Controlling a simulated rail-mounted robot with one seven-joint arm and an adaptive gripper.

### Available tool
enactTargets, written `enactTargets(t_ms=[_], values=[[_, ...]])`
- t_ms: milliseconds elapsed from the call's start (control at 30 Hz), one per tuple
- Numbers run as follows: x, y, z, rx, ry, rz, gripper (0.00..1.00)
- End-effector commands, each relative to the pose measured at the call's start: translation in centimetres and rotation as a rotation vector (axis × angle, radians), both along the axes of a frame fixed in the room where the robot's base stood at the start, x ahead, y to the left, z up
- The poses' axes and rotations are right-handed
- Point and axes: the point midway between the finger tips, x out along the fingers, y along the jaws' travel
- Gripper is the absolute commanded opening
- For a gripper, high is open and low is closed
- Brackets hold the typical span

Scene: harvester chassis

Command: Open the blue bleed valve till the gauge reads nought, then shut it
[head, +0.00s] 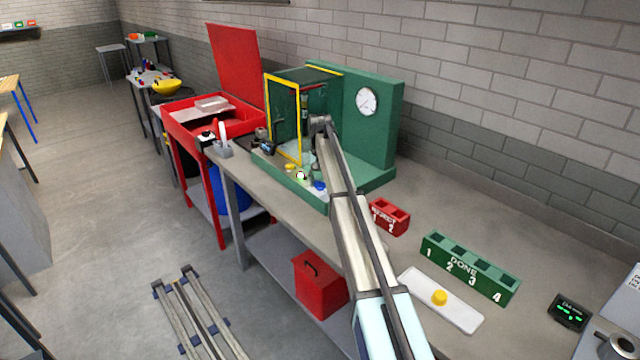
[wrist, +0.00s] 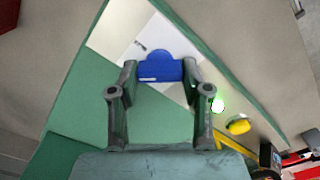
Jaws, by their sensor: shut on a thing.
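The blue bleed valve handle (wrist: 159,68) sits between my gripper's fingers in the wrist view. My gripper (wrist: 160,78) is shut on it, one finger on each side. In the head view the blue handle (head: 319,186) shows low on the front of the green chassis, partly hidden by my arm. The round white gauge (head: 367,101) is on the upright green panel behind. Its needle is too small to read.
A lit green lamp (wrist: 217,104) and a yellow knob (wrist: 238,125) sit beside the valve. A yellow-edged guard (head: 283,115) stands behind my arm.

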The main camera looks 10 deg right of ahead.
Motion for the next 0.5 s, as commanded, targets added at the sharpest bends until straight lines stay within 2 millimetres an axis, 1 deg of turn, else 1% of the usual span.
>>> enactTargets(t_ms=[33, 500], values=[[-0.08, -0.03, -0.31, -0.001, 0.002, 0.045, 0.13], [-0.12, -0.03, -0.28, -0.001, 0.004, 0.485, 0.13]])
